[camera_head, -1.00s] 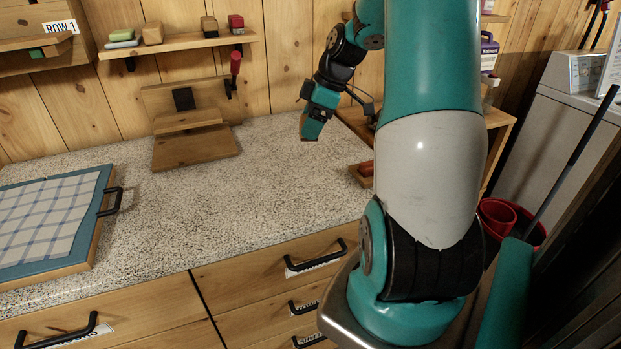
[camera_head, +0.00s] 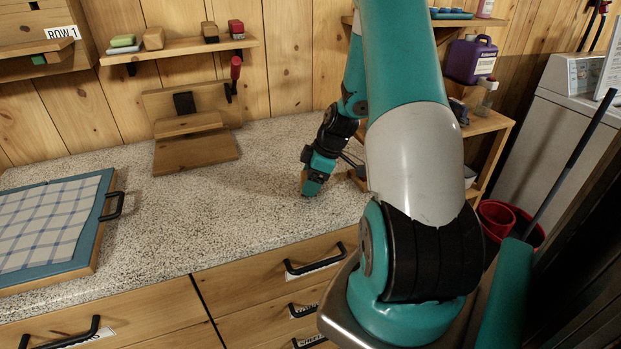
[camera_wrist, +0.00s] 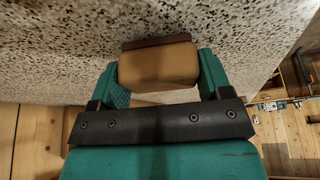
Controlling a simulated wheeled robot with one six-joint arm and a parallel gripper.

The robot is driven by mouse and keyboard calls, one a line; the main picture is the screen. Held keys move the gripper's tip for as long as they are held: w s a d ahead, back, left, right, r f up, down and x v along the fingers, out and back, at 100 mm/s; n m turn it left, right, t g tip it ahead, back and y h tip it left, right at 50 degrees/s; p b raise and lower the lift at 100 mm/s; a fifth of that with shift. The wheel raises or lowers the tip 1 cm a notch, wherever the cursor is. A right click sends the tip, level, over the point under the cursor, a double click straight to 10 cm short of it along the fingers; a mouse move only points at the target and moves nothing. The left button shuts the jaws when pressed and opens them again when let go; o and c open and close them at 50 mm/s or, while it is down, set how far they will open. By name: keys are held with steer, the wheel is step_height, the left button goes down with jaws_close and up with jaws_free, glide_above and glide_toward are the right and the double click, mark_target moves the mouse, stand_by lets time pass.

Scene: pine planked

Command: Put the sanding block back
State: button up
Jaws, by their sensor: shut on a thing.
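My gripper (camera_head: 316,177) is low over the speckled counter, right of its middle. In the wrist view my gripper (camera_wrist: 163,84) has its teal fingers shut on a tan block with a dark brown layer along its far edge, which I take for the sanding block (camera_wrist: 158,68). In the head view the sanding block (camera_head: 305,184) is a small brown patch at the fingertips, close to the counter top. I cannot tell whether it touches the counter. Part of it is hidden by the fingers.
A wall shelf (camera_head: 185,49) holds several small blocks. Below it a wooden stand (camera_head: 195,153) stands on the counter (camera_head: 245,215). A blue-framed board with checked cloth (camera_head: 55,222) lies at left. A purple jug (camera_head: 470,60) stands at right. The counter's middle is clear.

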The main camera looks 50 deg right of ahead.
steer(key=shift+f, duration=0.2)
steer(key=o, duration=0.9)
steer(key=shift+r, duration=0.1)
